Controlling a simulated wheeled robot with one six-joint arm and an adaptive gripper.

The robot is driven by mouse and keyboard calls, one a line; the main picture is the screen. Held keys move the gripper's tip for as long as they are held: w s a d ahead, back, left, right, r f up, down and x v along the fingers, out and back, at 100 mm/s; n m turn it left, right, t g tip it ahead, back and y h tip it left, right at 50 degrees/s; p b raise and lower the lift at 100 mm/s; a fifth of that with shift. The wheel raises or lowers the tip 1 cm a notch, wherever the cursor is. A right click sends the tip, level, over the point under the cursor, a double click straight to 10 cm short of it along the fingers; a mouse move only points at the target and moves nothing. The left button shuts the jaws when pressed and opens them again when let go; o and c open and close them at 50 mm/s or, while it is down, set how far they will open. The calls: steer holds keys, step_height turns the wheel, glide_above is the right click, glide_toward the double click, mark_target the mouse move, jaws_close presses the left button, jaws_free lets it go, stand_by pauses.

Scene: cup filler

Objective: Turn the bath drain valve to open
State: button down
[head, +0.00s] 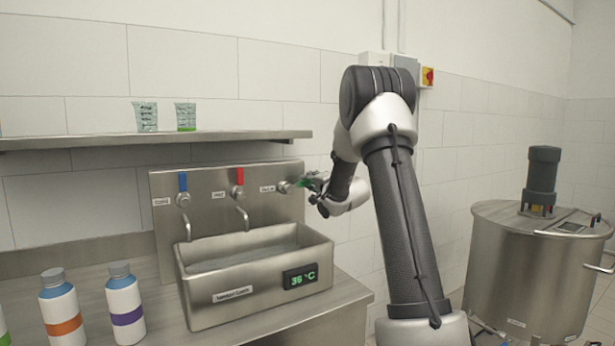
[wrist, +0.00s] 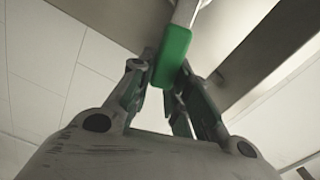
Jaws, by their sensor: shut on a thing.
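The drain valve (head: 284,187) sits at the right end of the metal back panel, beside a small label. Its green lever handle (head: 303,183) is partly hidden by my gripper (head: 315,186) in the head view. In the wrist view the green handle (wrist: 173,57) hangs from a metal stem, and my gripper (wrist: 166,84) is shut on it with its fingers on either side. The steel bath (head: 255,290) below the panel holds liquid; its display reads 36 °C. The lever's exact angle is hard to tell.
A blue-handled tap (head: 183,185) and a red-handled tap (head: 239,180) stand left on the panel. A steel shelf (head: 70,141) with two cups is above. Bottles (head: 125,305) stand on the counter at left. A steel tank (head: 530,265) stands at right.

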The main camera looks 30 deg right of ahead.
steer(key=shift+d+f+m, duration=0.15)
steer(key=shift+f+m, duration=0.55)
steer(key=shift+m, duration=0.2)
steer(key=shift+d+f+m, duration=0.1)
steer(key=shift+f+m, duration=0.6)
steer(key=shift+m, duration=0.2)
steer(key=c, duration=1.3)
jaws_free()
steer(key=s, duration=1.2)
steer(key=shift+d, duration=0.2)
